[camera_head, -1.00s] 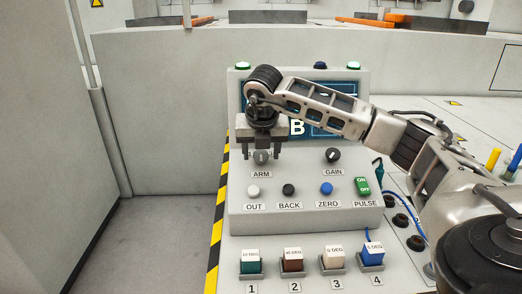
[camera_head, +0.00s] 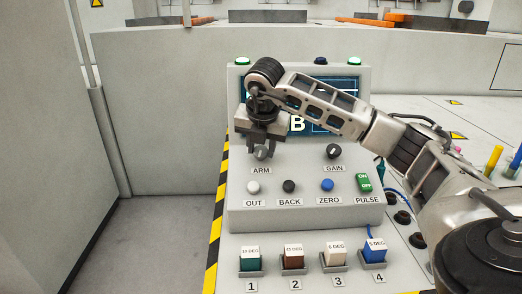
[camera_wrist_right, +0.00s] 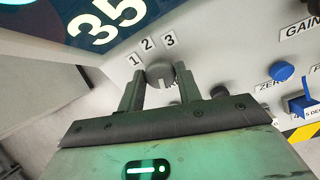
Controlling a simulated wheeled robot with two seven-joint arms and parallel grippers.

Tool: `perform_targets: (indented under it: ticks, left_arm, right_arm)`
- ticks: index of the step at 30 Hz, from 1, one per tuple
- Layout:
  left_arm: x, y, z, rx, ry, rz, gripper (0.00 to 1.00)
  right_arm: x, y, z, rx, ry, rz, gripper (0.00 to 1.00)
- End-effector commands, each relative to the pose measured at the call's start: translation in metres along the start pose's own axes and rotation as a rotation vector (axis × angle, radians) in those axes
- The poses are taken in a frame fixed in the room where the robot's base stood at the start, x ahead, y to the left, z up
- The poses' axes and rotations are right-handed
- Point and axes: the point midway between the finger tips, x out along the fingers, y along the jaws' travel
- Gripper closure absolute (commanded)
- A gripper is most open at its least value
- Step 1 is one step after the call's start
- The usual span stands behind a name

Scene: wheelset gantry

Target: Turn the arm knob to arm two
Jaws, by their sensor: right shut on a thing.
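The grey arm knob (camera_head: 261,153) is on the sloped panel above the ARM label (camera_head: 261,170). In the right wrist view the knob (camera_wrist_right: 160,74) sits beside the number labels 1, 2 and 3 (camera_wrist_right: 151,46). My right gripper (camera_head: 259,150) reaches down over it from above and is shut on it, one finger on each side. Its two fingers also show around the knob in the right wrist view (camera_wrist_right: 157,88). I cannot tell clearly which number the knob's mark points at. My left gripper is not in view.
The GAIN knob (camera_head: 333,151) is to the right. Below are the OUT (camera_head: 253,187), BACK (camera_head: 289,186) and ZERO (camera_head: 326,188) buttons and the green PULSE switch (camera_head: 363,183). Several numbered blocks stand in front. A screen (camera_head: 340,92) is behind my arm.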

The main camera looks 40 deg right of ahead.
Motion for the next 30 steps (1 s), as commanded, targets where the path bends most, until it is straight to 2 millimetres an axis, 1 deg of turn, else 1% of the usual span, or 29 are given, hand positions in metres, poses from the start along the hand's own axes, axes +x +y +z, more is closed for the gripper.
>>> perform_targets:
  ticks: [1,6,15,22,30]
  left_arm:
    - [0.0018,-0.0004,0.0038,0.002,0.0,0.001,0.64]
    - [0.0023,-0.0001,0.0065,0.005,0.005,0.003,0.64]
    - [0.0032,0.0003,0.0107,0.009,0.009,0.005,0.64]
    - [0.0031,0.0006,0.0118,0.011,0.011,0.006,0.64]
    - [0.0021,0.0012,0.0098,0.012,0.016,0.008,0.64]
  right_arm:
    - [0.0018,-0.0002,-0.0003,0.044,-0.002,0.003,0.89]
    - [0.0011,-0.0006,0.0002,0.188,-0.004,0.01,0.89]
    - [0.0002,-0.0013,0.0005,0.389,-0.004,0.018,0.89]
    - [-0.0007,-0.0014,0.001,0.473,-0.005,0.022,0.89]
    - [-0.0013,-0.0014,0.0014,0.502,-0.006,0.024,0.89]
